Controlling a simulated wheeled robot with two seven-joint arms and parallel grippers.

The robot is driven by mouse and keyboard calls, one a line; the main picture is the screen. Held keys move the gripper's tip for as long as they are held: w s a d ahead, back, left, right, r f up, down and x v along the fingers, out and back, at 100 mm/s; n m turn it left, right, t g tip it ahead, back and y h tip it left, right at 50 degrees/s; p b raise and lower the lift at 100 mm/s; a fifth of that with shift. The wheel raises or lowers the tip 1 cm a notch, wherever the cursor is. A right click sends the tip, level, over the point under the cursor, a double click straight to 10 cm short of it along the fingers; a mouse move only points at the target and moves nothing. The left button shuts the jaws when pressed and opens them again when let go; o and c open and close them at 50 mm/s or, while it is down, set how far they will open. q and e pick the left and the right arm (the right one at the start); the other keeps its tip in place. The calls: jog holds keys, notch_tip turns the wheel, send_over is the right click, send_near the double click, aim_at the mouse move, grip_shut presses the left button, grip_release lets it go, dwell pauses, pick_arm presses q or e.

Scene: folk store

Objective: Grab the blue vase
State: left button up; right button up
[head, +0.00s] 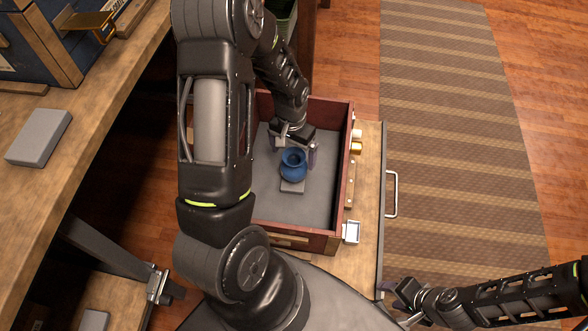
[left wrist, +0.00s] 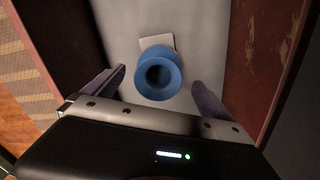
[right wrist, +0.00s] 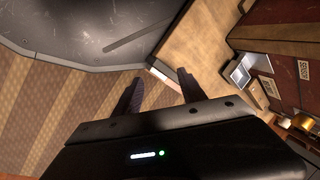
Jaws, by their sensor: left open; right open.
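The blue vase (head: 293,167) stands upright inside an open wooden box (head: 345,175) with dark red walls, on or beside a small light pad (head: 292,187). In the left wrist view, the vase (left wrist: 159,73) shows its round dark mouth, just beyond and between the fingertips. My left gripper (head: 297,149) is inside the box, right behind the vase, with its fingers (left wrist: 160,84) apart and nothing gripped. My right gripper (head: 392,290) is low at the right, away from the box. In the right wrist view its fingers (right wrist: 160,88) are apart and empty.
The box sits on a wooden surface with a metal handle (head: 392,194) at its right edge. A wooden counter (head: 60,150) on the left carries a grey block (head: 39,137) and a blue chest (head: 40,45). A striped rug (head: 455,130) covers open floor on the right.

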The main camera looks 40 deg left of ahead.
aim_at(294, 168)
pick_arm(q)
jog(key=shift+f+b, duration=0.35)
jog(key=shift+f, duration=0.9)
jog(key=shift+d, duration=0.1)
notch_tip(294, 168, down, 5)
jog(key=shift+d+f+b, duration=0.1)
jog(key=shift+f+b, duration=0.05)
jog(key=shift+b, duration=0.75)
jog(key=c, duration=1.7)
